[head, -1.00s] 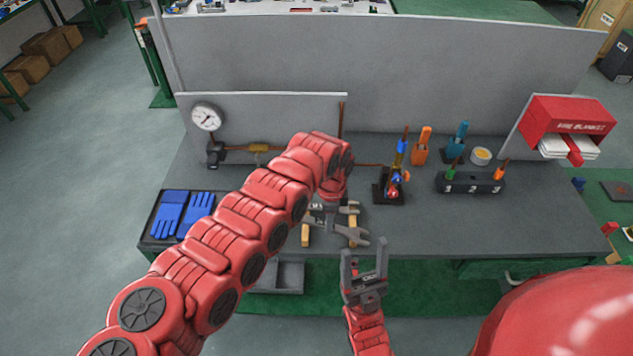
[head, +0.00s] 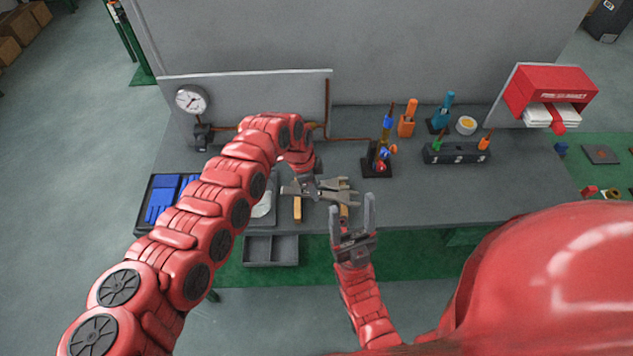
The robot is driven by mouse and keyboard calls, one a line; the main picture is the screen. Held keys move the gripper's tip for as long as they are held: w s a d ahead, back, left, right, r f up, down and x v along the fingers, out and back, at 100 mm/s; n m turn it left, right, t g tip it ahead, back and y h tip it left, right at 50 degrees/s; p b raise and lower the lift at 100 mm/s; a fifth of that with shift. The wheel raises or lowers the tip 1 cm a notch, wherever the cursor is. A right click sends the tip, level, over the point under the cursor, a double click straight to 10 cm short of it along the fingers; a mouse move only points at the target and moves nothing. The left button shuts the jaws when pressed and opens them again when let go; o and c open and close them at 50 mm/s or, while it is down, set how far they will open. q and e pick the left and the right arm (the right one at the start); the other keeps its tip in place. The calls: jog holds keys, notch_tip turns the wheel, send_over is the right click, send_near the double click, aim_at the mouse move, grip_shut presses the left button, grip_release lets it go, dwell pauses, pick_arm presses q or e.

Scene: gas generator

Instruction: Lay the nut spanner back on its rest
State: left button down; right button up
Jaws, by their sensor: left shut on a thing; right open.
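The grey metal nut spanner (head: 347,196) is in my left gripper (head: 318,187), which is shut on it. The spanner lies roughly level, with its open jaw end pointing right. It is over or just behind two yellow wooden blocks, the left block (head: 297,210) and the right block (head: 344,214), which look like its rest. I cannot tell whether the spanner touches them. The gripper hides part of the spanner. My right gripper (head: 354,215) is open and empty, in front of the bench edge and pointing up.
A pressure gauge (head: 191,100) and copper pipe stand behind my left arm. A small stand with coloured parts (head: 378,165) is right of the spanner. A numbered black block (head: 456,153) stands farther right. The right front bench is clear.

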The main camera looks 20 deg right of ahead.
pick_arm(q)
jog(key=h+b, duration=0.2)
jog(key=a+b, duration=0.1)
jog(key=shift+w+f+g+h, duration=0.25)
jog(key=shift+f+g+h, duration=0.05)
jog(key=shift+f+h, duration=0.1)
notch_tip(320, 180, down, 4)
jog(key=b, duration=0.4)
jog(key=shift+s+d+b, duration=0.1)
jog(key=shift+b, duration=0.2)
jog(key=shift+f+b, duration=0.95)
jog(key=shift+b, duration=0.15)
jog(key=c, duration=0.5)
grip_release()
jog(key=shift+c, duration=0.2)
jog(key=shift+r, duration=0.15)
